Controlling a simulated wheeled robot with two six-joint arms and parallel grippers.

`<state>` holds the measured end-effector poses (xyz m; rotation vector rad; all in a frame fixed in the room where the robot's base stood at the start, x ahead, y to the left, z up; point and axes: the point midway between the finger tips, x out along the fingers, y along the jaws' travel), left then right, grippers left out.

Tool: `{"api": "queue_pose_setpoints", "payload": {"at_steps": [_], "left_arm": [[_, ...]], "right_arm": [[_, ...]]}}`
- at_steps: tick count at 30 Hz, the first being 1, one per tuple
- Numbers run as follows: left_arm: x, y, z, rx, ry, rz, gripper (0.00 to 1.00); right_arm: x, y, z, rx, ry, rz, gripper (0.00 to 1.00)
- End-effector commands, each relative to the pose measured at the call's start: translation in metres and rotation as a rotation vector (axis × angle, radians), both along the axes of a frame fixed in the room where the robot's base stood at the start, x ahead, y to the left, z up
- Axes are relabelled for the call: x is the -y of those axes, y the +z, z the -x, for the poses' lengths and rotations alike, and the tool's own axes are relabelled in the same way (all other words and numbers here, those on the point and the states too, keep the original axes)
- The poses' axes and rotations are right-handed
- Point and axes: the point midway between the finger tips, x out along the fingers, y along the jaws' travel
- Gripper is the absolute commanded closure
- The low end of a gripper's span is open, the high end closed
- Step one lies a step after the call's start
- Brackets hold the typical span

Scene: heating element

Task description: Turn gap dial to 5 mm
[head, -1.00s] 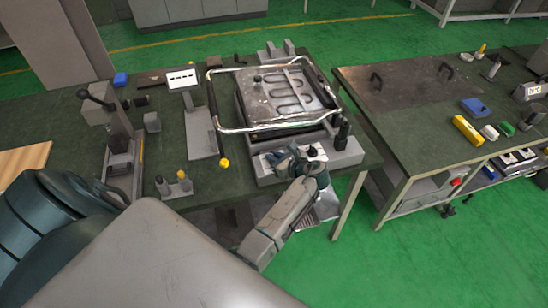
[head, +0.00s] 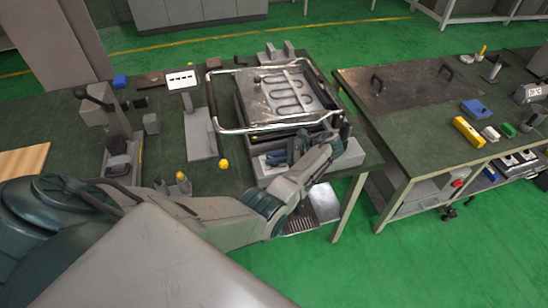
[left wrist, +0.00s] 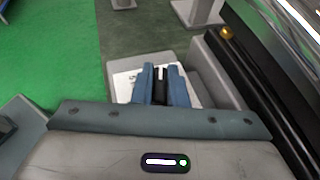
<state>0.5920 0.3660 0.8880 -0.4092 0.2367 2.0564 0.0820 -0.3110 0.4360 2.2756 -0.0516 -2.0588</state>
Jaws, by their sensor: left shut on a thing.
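The gap dial (left wrist: 160,88) is a black knob with a white pointer line, on a white plate (left wrist: 124,84) in the left wrist view. My left gripper (left wrist: 161,87) is shut on it, with one blue finger on each side. In the head view my left gripper (head: 298,147) is at the front of the press (head: 262,175), and its fingers and wrist hide the dial. The plate's scale markings are mostly covered or too small to read, so I cannot tell the dial's setting. My right gripper is not in view.
A metal plate with a heating coil (head: 292,92) sits on the press, ringed by a bent tubular handle (head: 226,131) just behind my gripper. A second bench (head: 420,125) stands to the right across a gap.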

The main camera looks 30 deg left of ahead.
Motion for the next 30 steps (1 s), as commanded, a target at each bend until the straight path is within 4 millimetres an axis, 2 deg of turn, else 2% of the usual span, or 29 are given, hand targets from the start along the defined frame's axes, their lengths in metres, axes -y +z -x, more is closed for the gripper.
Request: {"api": "queue_pose_setpoints", "payload": {"at_steps": [17,18,21,30], "left_arm": [[0.0006,-0.0023,0.0011,-0.003,0.036,0.003,1.00],[0.0006,-0.0024,0.0011,-0.002,0.035,0.004,0.85],[0.0006,-0.0022,0.0010,-0.002,0.036,0.002,0.66],[0.0011,-0.0005,-0.0004,-0.001,0.035,0.002,0.65]], "right_arm": [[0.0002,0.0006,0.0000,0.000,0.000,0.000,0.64],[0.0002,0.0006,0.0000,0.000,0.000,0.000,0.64],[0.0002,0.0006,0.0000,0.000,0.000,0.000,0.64],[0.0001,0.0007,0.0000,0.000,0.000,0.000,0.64]]}}
